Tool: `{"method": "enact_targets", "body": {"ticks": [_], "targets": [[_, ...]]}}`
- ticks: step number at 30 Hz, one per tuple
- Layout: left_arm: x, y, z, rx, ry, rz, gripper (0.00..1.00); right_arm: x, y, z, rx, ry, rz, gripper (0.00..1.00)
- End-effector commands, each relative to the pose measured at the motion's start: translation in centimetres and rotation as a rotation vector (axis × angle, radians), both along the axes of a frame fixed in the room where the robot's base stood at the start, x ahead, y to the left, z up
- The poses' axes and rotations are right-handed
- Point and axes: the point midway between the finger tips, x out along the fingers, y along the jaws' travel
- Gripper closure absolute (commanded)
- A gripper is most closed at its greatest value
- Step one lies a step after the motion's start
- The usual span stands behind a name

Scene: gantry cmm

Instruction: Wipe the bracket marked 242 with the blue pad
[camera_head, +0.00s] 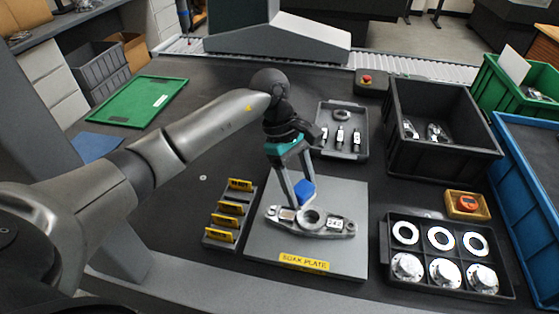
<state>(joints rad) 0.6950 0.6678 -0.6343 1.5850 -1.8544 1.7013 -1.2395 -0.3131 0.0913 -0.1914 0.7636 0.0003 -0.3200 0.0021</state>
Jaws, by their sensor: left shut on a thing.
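The bracket marked 242 (334,224) is a silver metal part with a round ring in its middle. It lies flat on the grey work plate (268,248), which has a yellow label at its front edge. My left gripper (298,198) points down over the bracket's left part. It is shut on the blue pad (304,191), which sits between its fingers just above or against the bracket, near the ring. I cannot tell whether the pad touches the metal. My right gripper is not in view.
A rack with yellow tags (219,238) stands left of the plate. A tray with metal parts (367,138) lies behind. A black bin (452,161) and a compartment tray with rings and flanges (384,258) stand right. A green mat (125,101) lies far left.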

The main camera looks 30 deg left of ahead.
Motion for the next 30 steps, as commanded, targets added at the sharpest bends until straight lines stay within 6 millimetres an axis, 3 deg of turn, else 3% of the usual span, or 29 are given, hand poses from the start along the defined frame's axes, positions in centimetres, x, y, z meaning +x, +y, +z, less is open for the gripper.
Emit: {"method": "enact_targets", "body": {"ticks": [1, 3, 12, 17, 30], "targets": [[-0.1, 0.7, 0.5, -0.001, 0.005, 0.081, 0.81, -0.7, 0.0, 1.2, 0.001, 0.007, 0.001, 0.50], [0.0, 1.6, 0.3, 0.001, 0.005, 0.192, 0.81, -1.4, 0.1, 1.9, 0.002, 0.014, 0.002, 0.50], [0.0, 4.5, -0.3, 0.000, 0.002, 0.475, 0.81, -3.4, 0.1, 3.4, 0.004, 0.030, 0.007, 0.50], [0.0, 4.8, -0.8, 0.000, 0.001, 0.508, 0.81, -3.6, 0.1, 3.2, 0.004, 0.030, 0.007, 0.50], [0.0, 4.7, -4.5, -0.002, 0.002, 0.506, 0.81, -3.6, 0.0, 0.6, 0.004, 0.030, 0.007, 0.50]]}}
